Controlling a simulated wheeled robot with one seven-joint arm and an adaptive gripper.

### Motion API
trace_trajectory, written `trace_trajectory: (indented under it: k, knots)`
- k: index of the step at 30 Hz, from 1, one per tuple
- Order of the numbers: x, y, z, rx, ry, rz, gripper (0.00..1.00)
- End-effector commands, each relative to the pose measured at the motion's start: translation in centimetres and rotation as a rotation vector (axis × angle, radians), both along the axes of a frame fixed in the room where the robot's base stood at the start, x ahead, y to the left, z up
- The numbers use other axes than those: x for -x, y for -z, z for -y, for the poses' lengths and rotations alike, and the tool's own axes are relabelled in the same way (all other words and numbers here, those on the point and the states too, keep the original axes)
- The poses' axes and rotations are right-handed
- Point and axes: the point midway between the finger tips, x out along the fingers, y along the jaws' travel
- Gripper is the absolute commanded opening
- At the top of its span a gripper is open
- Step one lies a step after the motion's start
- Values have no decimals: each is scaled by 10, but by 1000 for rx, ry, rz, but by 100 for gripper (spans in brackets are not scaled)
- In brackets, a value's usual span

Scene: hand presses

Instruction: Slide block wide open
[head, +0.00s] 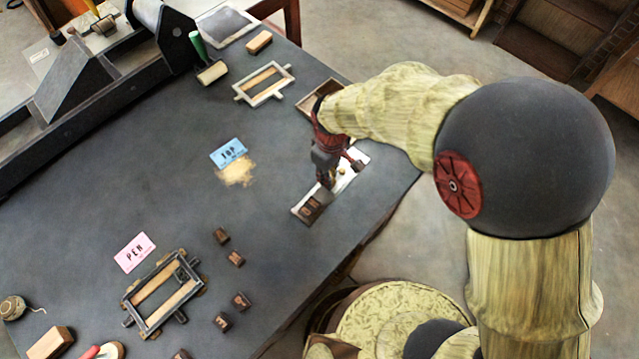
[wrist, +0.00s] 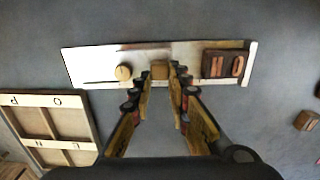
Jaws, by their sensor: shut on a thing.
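A narrow pale metal tray (wrist: 200,56) lies on the dark table, and it also shows in the head view (head: 299,210). A small tan wooden block (wrist: 160,70) sits at the tray's middle, between my fingertips. My gripper (wrist: 160,77) is shut on this block; in the head view my gripper (head: 330,178) points down at the tray and hides most of the block. A round pale knob (wrist: 123,72) is left of the fingers in the wrist view. A dark brown block with light letters (wrist: 222,65) stands at the tray's right end, apart from the fingers.
A lettered wooden box (wrist: 52,118) lies left of my gripper in the wrist view. A pale frame (head: 264,84), a dark frame (head: 163,293), several small dark blocks (head: 236,258), a blue card (head: 228,151) and a pink card (head: 134,252) lie on the table. The table's middle is mostly clear.

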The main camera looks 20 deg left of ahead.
Motion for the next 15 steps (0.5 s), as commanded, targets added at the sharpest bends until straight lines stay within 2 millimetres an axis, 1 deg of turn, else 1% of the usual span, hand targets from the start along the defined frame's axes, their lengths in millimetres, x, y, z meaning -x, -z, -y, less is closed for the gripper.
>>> trace_trajectory:
  k: [1, 3, 6, 9, 15]
  knots:
    - [-14, -1, 7, 0, 7, 0, 0]
    - [-29, -1, 13, 0, 6, 0, 0]
    - [-45, -1, 20, -1, 4, 1, 0]
    - [-54, -1, 24, -1, 1, 1, 0]
    - [-55, 0, 25, -1, -1, 0, 0]
